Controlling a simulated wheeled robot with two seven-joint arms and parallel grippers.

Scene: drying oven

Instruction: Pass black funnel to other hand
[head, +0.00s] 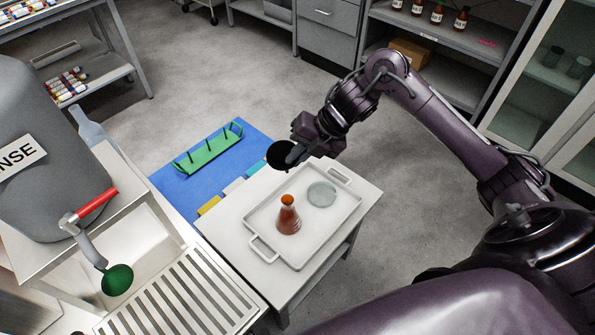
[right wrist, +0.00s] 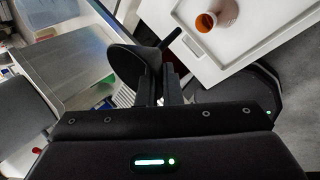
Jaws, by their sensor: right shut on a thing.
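The black funnel (head: 279,155) is held in the air by my right gripper (head: 297,152), above the far left edge of the small white table. Its round mouth faces the camera in the head view. In the right wrist view the funnel (right wrist: 128,64) sits at the fingertips of the right gripper (right wrist: 165,88), with its stem pointing to the upper right. The jaws are shut on it; the exact contact is partly hidden. My left gripper is in neither view.
A white tray (head: 258,245) below holds a flask with orange-brown contents (head: 288,219) and a glass dish (head: 322,194). A green rack (head: 208,150) stands on a blue mat (head: 174,183).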

